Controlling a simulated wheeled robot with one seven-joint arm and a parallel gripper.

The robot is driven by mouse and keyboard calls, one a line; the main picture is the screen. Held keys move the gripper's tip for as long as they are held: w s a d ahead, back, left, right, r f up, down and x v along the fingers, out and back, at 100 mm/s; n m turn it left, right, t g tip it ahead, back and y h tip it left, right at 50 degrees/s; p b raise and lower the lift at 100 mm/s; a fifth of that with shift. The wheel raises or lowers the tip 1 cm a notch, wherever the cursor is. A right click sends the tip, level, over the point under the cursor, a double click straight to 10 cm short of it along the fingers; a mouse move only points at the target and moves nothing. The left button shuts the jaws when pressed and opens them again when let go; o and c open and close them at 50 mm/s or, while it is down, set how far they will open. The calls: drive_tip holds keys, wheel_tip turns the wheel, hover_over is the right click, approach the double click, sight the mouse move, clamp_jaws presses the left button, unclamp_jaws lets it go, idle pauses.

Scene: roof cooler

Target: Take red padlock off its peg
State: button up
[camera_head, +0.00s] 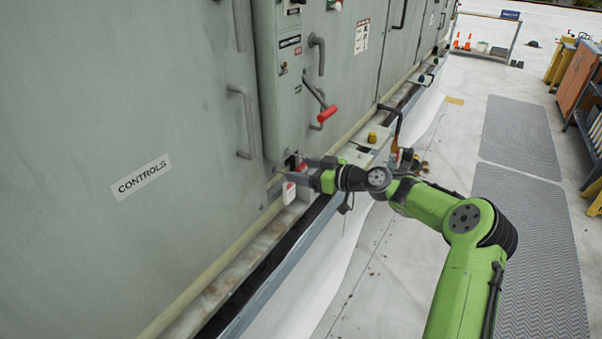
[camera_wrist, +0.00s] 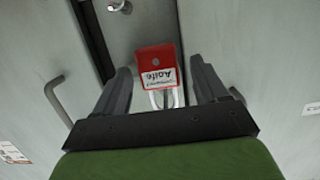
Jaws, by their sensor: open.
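The red padlock (camera_wrist: 153,60) carries a white label with upside-down writing and a pale shackle on the side near my gripper. In the wrist view it lies between the two dark fingers of my gripper (camera_wrist: 159,72), with a gap on each side. The peg is not clearly visible behind the fingers.
The cabinet front (camera_head: 190,90) stands close behind the padlock, with a bent handle (camera_head: 240,120) to the left and a red-gripped lever (camera_head: 327,113) above. The walkway (camera_head: 430,140) beyond is open.

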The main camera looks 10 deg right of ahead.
drive_tip(key=shift+w+a+f, duration=0.15)
drive_tip(key=shift+w+a, duration=0.3)
drive_tip(key=shift+w, duration=0.05)
drive_tip(key=shift+s, duration=0.1)
drive_tip(key=shift+c, duration=0.6)
drive_tip(key=c, duration=0.9)
drive_tip(key=shift+c, duration=0.5)
drive_tip(key=shift+r, duration=0.35)
drive_tip(key=f+p+v, duration=0.1)
drive_tip(key=v, duration=1.7)
drive_tip(key=shift+p, duration=0.4)
